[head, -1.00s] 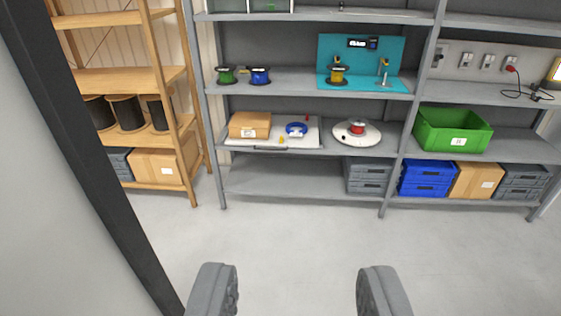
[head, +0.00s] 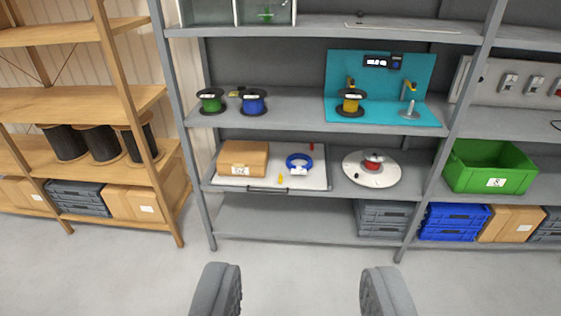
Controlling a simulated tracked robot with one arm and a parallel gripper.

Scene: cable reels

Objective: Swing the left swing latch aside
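My gripper (head: 302,280) is open and empty, its two grey fingers wide apart at the bottom of the head view, over the floor and well short of the shelves. On the middle shelf a teal station (head: 380,66) has two small yellow-topped fittings, which look like the swing latches. The left swing latch (head: 350,81) is just above a black-flanged yellow reel (head: 350,103). From here I cannot tell exactly how the left latch sits over the reel.
Green (head: 210,100) and blue (head: 253,102) reels stand left of the station. Below are a cardboard box (head: 243,158), a blue ring (head: 299,161), a white turntable (head: 357,177) with a red reel, and a green crate (head: 492,166). A wooden rack (head: 80,103) stands left. The floor ahead is clear.

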